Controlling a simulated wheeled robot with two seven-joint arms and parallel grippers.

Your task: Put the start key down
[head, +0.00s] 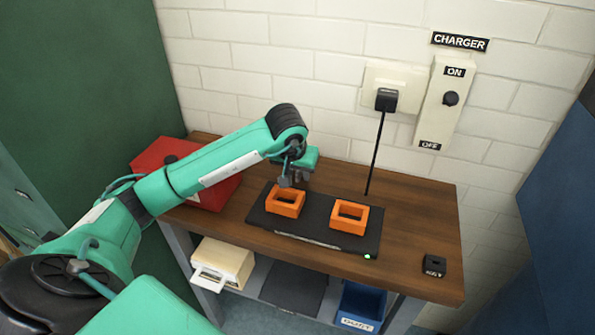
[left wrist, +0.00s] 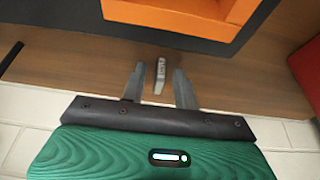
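A small grey piece, which looks like the start key (left wrist: 161,75), shows in the left wrist view against the brown wooden table top. It lies between the fingertips of my left gripper (left wrist: 160,78), with a gap on each side. The two fingers are apart and do not touch it. In the head view my left gripper (head: 291,182) is low over the table, just behind the left orange frame (head: 286,208). The key cannot be made out there. My right gripper is not in view.
A black pad (head: 270,222) holds two orange frames, the other being the right orange frame (head: 348,224). A red box (head: 205,195) stands at the left, and a small black labelled block (head: 433,265) at the right. A charger panel (head: 439,105) and plug (head: 386,98) are on the wall.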

